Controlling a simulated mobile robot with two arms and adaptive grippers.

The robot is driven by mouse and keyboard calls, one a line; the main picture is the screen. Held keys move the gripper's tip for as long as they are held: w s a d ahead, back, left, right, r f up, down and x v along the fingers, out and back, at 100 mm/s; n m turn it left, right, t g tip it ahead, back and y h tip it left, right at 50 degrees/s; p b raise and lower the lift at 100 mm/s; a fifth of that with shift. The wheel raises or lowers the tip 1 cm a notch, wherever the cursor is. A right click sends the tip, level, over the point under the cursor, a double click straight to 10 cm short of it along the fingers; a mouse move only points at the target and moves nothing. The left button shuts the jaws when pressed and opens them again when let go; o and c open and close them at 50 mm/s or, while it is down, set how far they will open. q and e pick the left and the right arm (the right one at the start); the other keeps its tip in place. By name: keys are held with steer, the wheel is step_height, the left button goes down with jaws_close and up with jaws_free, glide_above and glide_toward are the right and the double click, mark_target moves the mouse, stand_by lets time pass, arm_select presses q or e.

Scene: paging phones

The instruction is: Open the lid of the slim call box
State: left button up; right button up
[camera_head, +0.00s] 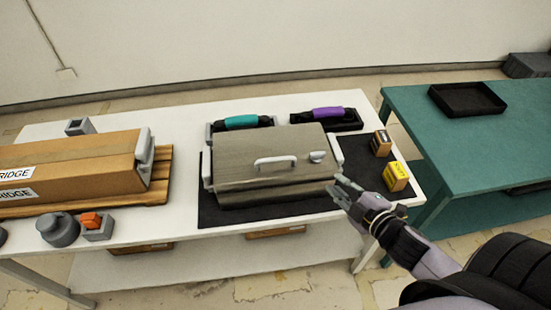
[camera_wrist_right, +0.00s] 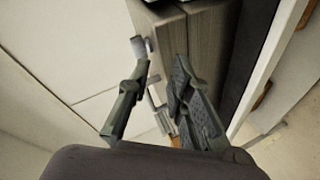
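The slim call box (camera_head: 265,165) is a grey-brown, wood-grained case on a dark mat on the white table. Its lid looks shut. A white handle (camera_head: 275,161) and a small pale knob (camera_head: 317,156) are on its face. My right gripper (camera_head: 342,184) is at the box's right front corner, its fingers pointing toward the box. In the right wrist view, the gripper (camera_wrist_right: 164,66) is open with nothing held, and the box (camera_wrist_right: 205,40) lies beyond the fingertips. Whether a finger touches the box cannot be told. My left gripper is not in view.
Teal (camera_head: 241,122) and purple (camera_head: 327,113) handsets lie behind the box. Two small boxes, one yellow (camera_head: 396,176), stand to its right. A large brown case (camera_head: 85,160) fills the left. A green table (camera_head: 430,125) with a black tray (camera_head: 467,99) stands right.

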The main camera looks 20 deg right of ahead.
mark_target(276, 158)
step_height(276, 158, up, 4)
steer(key=s+a+n+y, duration=0.1)
steer(key=a+n+y, duration=0.2)
steer(key=n+y, duration=0.6)
steer(key=shift+n+h, duration=0.5)
steer(key=shift+h, duration=0.1)
steer(key=p+x, duration=0.1)
steer(key=x, duration=0.4)
steer(key=p+x, duration=0.1)
steer(key=x, duration=0.5)
steer(key=f+p+x, duration=0.1)
steer(key=x, duration=0.5)
steer(key=shift+a+p, duration=0.15)
steer(key=shift+p, duration=0.2)
steer(key=shift+c, duration=0.5)
jaws_close()
